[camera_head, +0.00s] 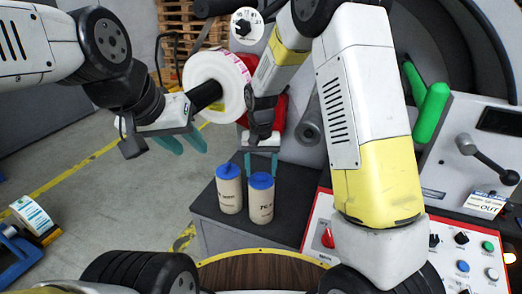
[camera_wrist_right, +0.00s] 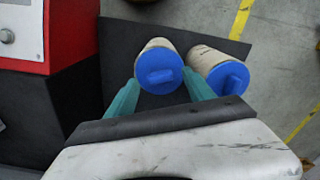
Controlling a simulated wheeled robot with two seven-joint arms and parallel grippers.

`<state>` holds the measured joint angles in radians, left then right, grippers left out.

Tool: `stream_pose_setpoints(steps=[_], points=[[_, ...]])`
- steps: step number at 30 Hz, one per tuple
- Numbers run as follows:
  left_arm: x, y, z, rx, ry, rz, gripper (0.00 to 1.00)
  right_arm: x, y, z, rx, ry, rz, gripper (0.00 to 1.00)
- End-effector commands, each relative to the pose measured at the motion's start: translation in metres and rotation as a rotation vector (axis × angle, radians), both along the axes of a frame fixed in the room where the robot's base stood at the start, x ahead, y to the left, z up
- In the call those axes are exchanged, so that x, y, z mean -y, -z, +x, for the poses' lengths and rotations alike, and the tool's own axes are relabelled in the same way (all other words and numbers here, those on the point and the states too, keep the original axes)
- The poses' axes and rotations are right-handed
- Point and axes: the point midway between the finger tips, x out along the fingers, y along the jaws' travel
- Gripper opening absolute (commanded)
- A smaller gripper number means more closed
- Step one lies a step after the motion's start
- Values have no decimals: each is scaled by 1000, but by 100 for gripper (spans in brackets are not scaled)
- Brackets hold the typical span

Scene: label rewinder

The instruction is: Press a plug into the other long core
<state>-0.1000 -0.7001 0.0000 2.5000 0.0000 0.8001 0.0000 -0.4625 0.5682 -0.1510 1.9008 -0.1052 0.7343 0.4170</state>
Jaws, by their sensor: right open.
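Two beige long cores stand upright side by side on a dark surface: the left core (camera_head: 229,196) and the right core (camera_head: 261,206). Each has a blue plug at its top, the left plug (camera_head: 228,171) and the right plug (camera_head: 261,181). How deep each plug sits cannot be told. My right gripper (camera_head: 261,165) is open just above the right core. In the right wrist view, its teal fingers (camera_wrist_right: 160,97) stand on either side of one plug (camera_wrist_right: 158,77), with the other plug (camera_wrist_right: 230,79) outside them. My left gripper (camera_head: 184,145) appears open and empty, away from the cores.
A white roll (camera_head: 216,78) on a black shaft is behind my left gripper. A red-edged control panel (camera_head: 320,226) is right of the cores. A dark mat (camera_head: 208,205) has bare room beside them. A blue device with a label roll (camera_head: 32,215) is far left.

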Motion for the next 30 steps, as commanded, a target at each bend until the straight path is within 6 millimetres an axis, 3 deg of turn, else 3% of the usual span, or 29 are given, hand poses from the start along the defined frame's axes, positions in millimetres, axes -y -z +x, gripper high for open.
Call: stream_pose_setpoints(steps=[11,21,30], points=[[0,0,0,0,0,0,37,0,7,0,1,0,1,62],[0,0,0,0,0,0,37,0,7,0,1,0,1,0],[0,0,0,0,0,0,37,0,8,0,1,0,1,0]])
